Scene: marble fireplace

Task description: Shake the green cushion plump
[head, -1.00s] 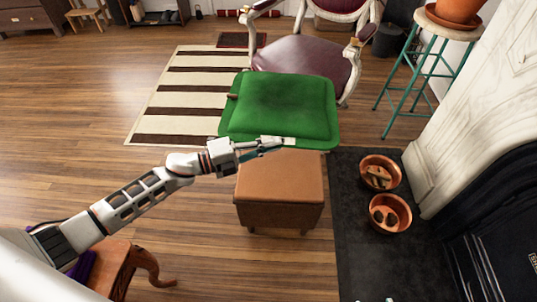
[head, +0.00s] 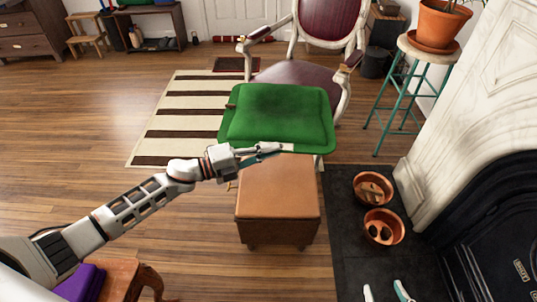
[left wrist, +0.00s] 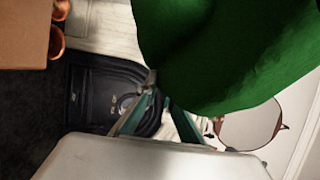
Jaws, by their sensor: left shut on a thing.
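The green cushion (head: 278,115) is in the middle of the head view, held up at its near edge above the far end of the brown leather ottoman (head: 278,188). My left gripper (head: 278,148) reaches in from the left and is shut on the cushion's near edge. In the left wrist view the cushion (left wrist: 240,45) fills the upper right, beyond the gripper (left wrist: 160,95); the cushion hides part of the grip. My right gripper (head: 386,291) shows only its fingertips at the bottom edge of the head view, spread apart with nothing between them.
A purple-seated armchair (head: 325,25) stands behind the cushion. Two copper bowls (head: 383,227) (head: 373,187) sit on the dark hearth beside the marble fireplace (head: 480,130). A teal-legged stool (head: 400,95) bears a potted plant. Wooden floor at left is mostly clear.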

